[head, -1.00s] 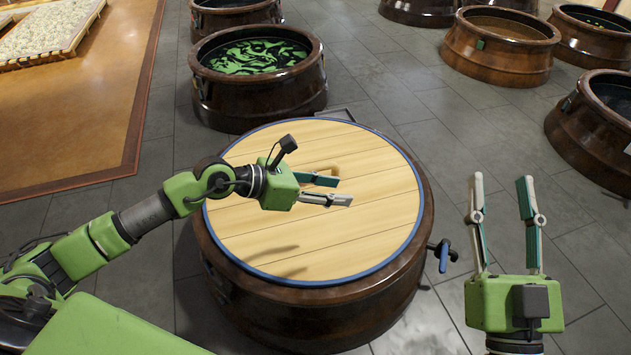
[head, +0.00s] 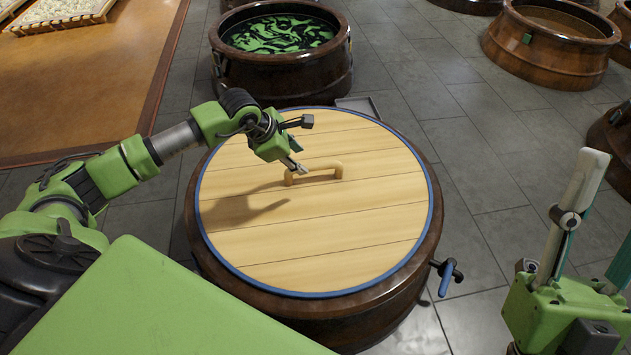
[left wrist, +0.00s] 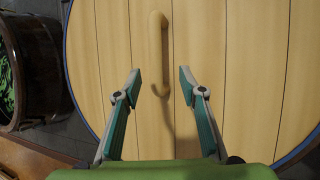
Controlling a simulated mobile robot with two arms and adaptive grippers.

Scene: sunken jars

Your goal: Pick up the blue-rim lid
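The blue-rim lid (head: 330,235) is a round board of pale wooden planks with a blue edge, lying on a brown jar. Its wooden handle (head: 314,173) stands near the middle. My left gripper (head: 300,168) is above the lid, beside the handle's left end. In the left wrist view, my left gripper (left wrist: 168,82) is open, and the handle (left wrist: 157,55) lies ahead of and between its fingertips, not gripped. My right gripper (head: 600,225) is at the right edge, partly cut off; its visible fingers stand apart and hold nothing.
The brown jar (head: 335,312) under the lid has a blue-handled tap (head: 447,278) on its right. A jar with green-black contents (head: 285,70) stands behind, and another open jar (head: 550,55) at the back right. Grey tiled floor is clear between them.

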